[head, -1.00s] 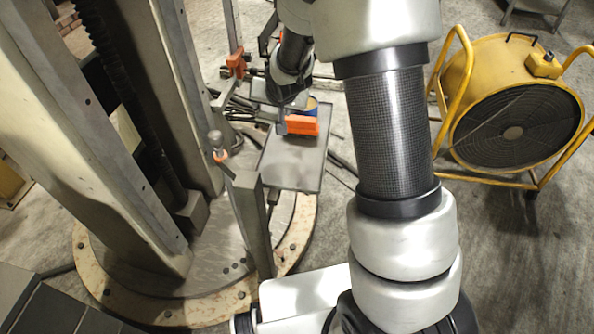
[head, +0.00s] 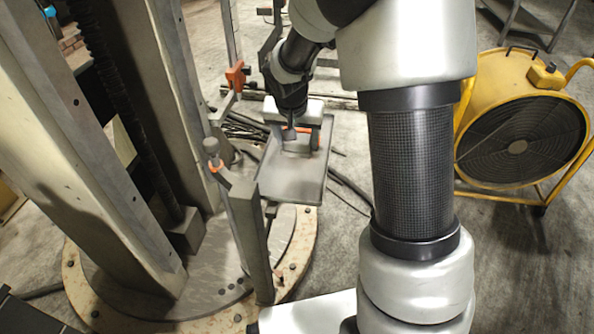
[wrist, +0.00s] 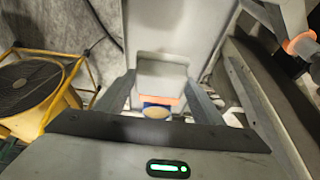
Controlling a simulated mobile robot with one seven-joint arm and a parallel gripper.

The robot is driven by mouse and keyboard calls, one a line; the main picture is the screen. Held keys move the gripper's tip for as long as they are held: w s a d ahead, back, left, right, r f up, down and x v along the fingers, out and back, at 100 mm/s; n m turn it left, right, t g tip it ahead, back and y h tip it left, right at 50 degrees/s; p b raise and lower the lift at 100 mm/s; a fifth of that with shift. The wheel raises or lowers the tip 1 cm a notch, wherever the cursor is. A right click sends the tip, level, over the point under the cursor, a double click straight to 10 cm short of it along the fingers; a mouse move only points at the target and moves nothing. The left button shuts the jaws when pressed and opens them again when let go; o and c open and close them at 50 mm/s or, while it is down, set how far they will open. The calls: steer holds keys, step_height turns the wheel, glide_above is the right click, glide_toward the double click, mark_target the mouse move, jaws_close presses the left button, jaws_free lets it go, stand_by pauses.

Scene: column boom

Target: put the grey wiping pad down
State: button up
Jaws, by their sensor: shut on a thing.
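The grey wiping pad (wrist: 161,78) is a small grey block between my fingers in the wrist view, with an orange strip along its near edge. My gripper (head: 299,144) is shut on it and points down over a flat grey tray (head: 290,184). In the head view the pad is partly hidden by my wrist and fingers. The tray also fills the space beyond the pad in the wrist view (wrist: 172,25). I cannot tell whether the pad touches the tray. A blue-rimmed, tan-topped round thing (wrist: 157,111) shows just below the pad.
A post with an orange-collared knob (head: 213,160) stands close left of the tray. Another orange clamp (head: 236,75) is behind it. Cables (head: 245,126) lie on the floor. A yellow fan (head: 520,120) stands at right. The tray's front part is clear.

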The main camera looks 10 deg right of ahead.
step_height(320, 180, down, 9)
steer(key=b, duration=0.3)
steer(key=o, duration=1)
steer(key=shift+c, duration=0.2)
steer(key=shift+f, duration=0.1)
steer(key=p+v, duration=0.5)
steer(key=v, duration=1.2)
steer(key=s+d+r+n, duration=0.1)
steer(key=s+r, duration=0.3)
steer(key=s, duration=0.3)
steer(key=s+r+n+t+y, duration=0.1)
steer(key=s+r+n, duration=0.1)
steer(key=s+r, duration=0.2)
steer(key=s+d+r+n, duration=0.1)
steer(key=s+r, duration=0.4)
steer(key=s, duration=0.6)
steer(key=shift+d+n+t+y, duration=0.3)
steer(key=shift+y, duration=0.1)
